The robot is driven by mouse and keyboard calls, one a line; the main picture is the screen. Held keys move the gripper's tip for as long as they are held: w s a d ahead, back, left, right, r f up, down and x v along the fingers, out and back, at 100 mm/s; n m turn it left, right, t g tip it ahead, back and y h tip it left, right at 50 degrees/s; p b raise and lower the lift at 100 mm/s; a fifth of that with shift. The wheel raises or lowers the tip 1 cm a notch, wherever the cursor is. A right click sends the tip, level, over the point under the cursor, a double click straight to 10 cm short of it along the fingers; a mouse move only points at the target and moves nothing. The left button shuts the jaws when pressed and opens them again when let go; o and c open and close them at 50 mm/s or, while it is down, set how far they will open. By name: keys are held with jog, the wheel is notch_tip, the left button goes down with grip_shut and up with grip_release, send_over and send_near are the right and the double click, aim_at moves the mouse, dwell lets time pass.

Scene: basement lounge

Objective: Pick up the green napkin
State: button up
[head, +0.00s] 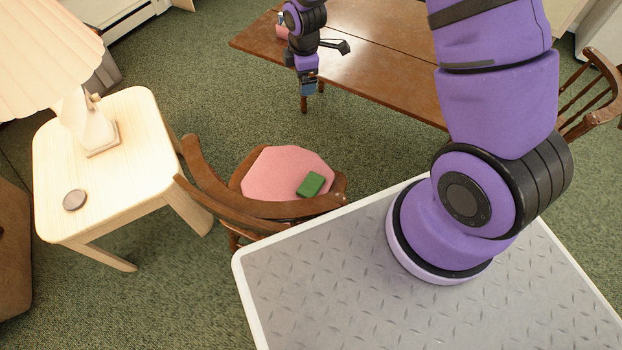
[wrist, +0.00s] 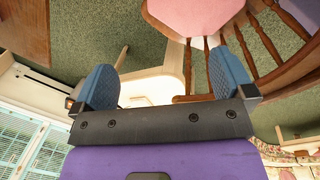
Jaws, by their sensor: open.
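The green napkin (head: 311,184) is a small folded block in the head view. It lies on the pink seat cushion (head: 272,172) of a wooden chair, towards the cushion's right front part. My gripper (head: 308,88) hangs above the floor beyond the chair, near the brown table's edge, apart from the napkin. In the wrist view my gripper (wrist: 164,85) shows two blue fingers spread wide with nothing between them. Part of the pink cushion (wrist: 195,14) shows at the top of that view, but I see no napkin there.
The chair's curved wooden back (head: 205,178) stands on the napkin's left and near side. A pale side table (head: 140,150) with a lamp (head: 85,120) and a small round disc (head: 74,200) is at left. The brown table (head: 385,75) is behind. Carpet is open between them.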

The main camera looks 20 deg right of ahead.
notch_tip(320, 180, down, 14)
jog(key=s+a+n, duration=0.1)
jog(key=s+n, duration=0.1)
jog(key=n, duration=0.2)
jog(key=n+g, duration=0.2)
jog(key=n, duration=0.3)
send_over(311, 184)
notch_tip(311, 184, down, 18)
jog(key=f, duration=0.4)
jog(key=shift+s, duration=0.25)
jog(key=shift+w+f, duration=0.2)
jog(key=shift+f, duration=3)
jog(key=c, duration=0.9)
